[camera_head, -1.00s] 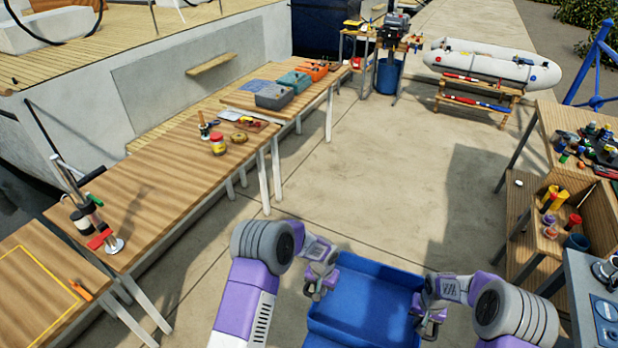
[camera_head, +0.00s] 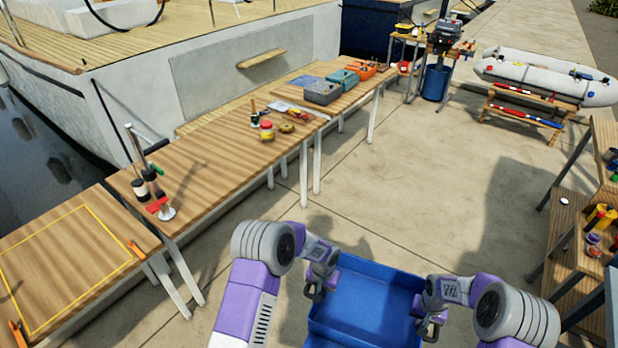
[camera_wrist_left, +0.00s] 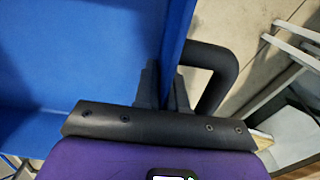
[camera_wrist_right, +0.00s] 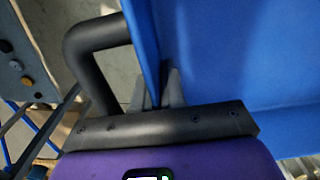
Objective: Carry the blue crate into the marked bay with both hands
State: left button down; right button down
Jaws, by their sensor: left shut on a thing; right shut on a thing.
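The blue crate (camera_head: 366,300) hangs between my two arms at the bottom of the head view, above the paved floor. It looks empty where I see inside. My left gripper (camera_head: 318,288) is shut on the crate's left side; the left wrist view shows its fingers (camera_wrist_left: 166,88) across the crate wall (camera_wrist_left: 178,40), beside a black handle (camera_wrist_left: 222,75). My right gripper (camera_head: 428,326) is shut on the right side; its fingers (camera_wrist_right: 158,90) straddle the wall near another black handle (camera_wrist_right: 85,60). The marked bay (camera_head: 88,214), a yellow outline on a wooden table, is at the left and looks clear inside.
Orange items lie by the bay's right edge (camera_head: 134,247) and front-left edge (camera_head: 17,333). A long workbench (camera_head: 200,165) with a clamp-like stand (camera_head: 160,205) adjoins the bay table. A wooden shelf (camera_head: 570,240) stands at right. The floor (camera_head: 430,190) ahead is open.

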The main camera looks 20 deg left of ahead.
aim_at(62, 258)
jog(key=u, duration=2.1)
